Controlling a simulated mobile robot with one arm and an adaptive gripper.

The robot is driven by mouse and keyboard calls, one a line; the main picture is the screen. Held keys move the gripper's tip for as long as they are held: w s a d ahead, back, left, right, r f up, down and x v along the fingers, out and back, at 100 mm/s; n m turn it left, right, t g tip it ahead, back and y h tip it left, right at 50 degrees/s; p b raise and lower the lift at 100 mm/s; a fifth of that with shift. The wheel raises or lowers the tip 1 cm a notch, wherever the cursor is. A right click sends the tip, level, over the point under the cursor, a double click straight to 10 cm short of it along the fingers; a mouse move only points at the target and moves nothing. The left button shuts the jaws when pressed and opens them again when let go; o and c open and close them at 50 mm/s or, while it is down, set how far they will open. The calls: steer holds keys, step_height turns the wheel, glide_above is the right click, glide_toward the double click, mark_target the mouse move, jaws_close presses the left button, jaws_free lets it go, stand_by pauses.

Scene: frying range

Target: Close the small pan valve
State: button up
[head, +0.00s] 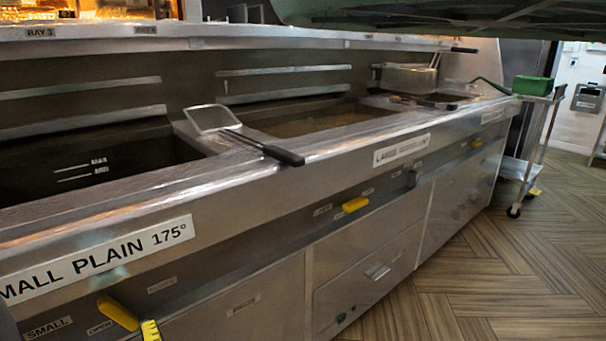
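The small pan valve's yellow handle (118,312) is on the fryer front at bottom left, under the SMALL PLAIN 175° strip. It slants down to the right. A label reading SMALL (48,329) is to its left, and an OPEN label is beside it. A yellow ridged piece (151,330) at the bottom edge, just right of the handle, looks like a fingertip of my gripper. Most of it is cut off by the frame, so I cannot tell whether it touches the handle or how the gripper stands.
Two more yellow handles, one in the middle (355,204) and one farther off (477,143), are along the front. A trolley with a green box (532,86) stands at the far end. The wooden floor at right is clear.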

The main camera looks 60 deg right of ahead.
steer(key=v, duration=0.7)
steer(key=w+a+r+n+t+y+p, duration=0.2)
steer(key=r+p, duration=0.7)
steer(key=r, duration=0.3)
steer(key=w+a+r+n+t+y+p, duration=0.1)
steer(key=a+r+n+t+y+p, duration=0.1)
steer(key=r+p, duration=0.7)
step_height(320, 180, up, 5)
steer(key=shift+w+a+f+t+y, duration=0.15)
steer(key=shift+w+a+t+y, duration=0.25)
steer(key=shift+a+y, duration=0.15)
steer(key=shift+o, duration=0.3)
